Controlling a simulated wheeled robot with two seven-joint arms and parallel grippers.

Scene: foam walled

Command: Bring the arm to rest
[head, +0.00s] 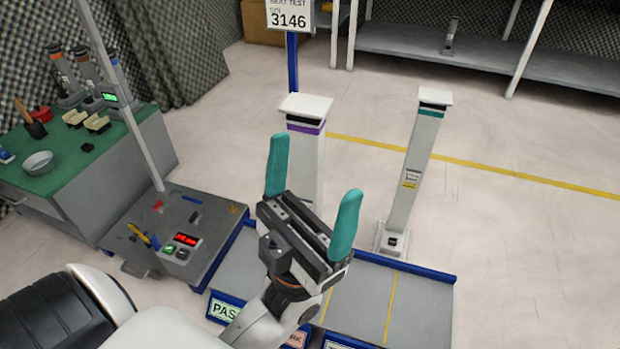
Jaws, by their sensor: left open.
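My left gripper (312,209) is in the middle of the head view, with its arm coming in from the lower left. Its two teal fingers are spread wide, with nothing between them. It is above the front tray and in front of a white post with a purple band (307,150), hiding that post's lower part. My right gripper is not in view.
A second white post with a teal band (412,170) stands slightly tilted at the tray's (425,300) back edge. A grey bench with a control box (180,247) is at left, beside a green-topped table (75,160). A sign pole (292,60) stands behind. Open floor lies right.

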